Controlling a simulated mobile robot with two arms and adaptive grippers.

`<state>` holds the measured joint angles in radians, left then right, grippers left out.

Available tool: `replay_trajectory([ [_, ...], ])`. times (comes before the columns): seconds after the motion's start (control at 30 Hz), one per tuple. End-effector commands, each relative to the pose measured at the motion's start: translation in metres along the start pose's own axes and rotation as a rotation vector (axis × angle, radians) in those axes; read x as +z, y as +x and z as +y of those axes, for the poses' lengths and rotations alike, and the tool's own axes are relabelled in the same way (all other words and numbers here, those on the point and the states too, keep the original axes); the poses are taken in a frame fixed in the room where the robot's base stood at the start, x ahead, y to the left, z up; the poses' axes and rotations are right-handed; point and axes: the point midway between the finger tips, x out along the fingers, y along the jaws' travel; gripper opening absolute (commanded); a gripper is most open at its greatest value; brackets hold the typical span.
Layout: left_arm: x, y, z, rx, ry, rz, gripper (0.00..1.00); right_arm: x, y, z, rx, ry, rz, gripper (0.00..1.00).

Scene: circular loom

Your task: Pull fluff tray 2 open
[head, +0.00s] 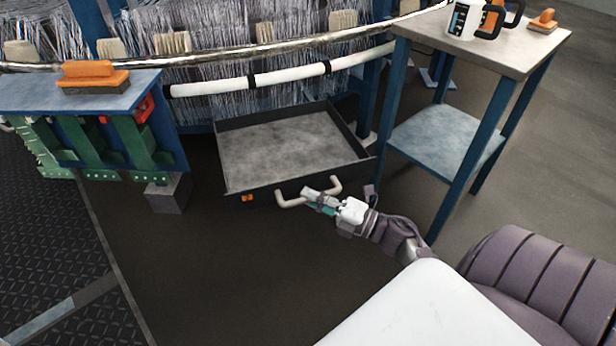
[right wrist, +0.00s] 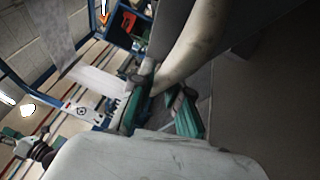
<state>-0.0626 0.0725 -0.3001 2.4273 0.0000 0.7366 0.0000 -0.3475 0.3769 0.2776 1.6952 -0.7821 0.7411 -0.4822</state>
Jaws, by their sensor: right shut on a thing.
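The fluff tray (head: 290,145) is a dark, shallow drawer in the middle of the head view. It stands out from under the loom, and its grey floor shows empty. A pale bar handle (head: 292,201) is on its front face, with a small orange tag (head: 248,198) to the left. My right gripper (head: 318,199) is at the handle, shut on its bar. In the right wrist view the green-padded fingers (right wrist: 165,108) are on either side of the pale handle (right wrist: 192,45). The tray's number cannot be read. My left gripper is not in view.
A side table (head: 520,48) with a white container (head: 464,18) and an orange brush (head: 543,19) stands close right of the tray. A blue bench (head: 60,95) with an orange brush (head: 93,76) is at left. The floor before the tray is clear.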

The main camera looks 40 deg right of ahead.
Motion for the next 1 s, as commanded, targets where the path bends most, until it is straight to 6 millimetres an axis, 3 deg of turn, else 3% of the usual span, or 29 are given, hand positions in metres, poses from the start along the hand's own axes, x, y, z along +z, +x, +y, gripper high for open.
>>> replay_trajectory([
  [0.4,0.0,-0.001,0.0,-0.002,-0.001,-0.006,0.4,-0.006,-0.004,-0.001,0.0,0.006,0.008,0.0],
  [0.43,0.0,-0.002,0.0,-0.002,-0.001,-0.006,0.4,-0.006,-0.004,-0.001,-0.001,0.006,0.008,0.2],
  [0.57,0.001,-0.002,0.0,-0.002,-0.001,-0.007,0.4,-0.005,-0.003,-0.001,0.0,0.005,0.006,0.41],
  [0.87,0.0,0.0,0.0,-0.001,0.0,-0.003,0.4,-0.003,-0.003,0.0,0.0,0.003,0.003,0.41],
  [1.0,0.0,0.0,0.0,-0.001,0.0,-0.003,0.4,-0.003,-0.014,-0.001,-0.001,0.004,0.003,0.41],
])
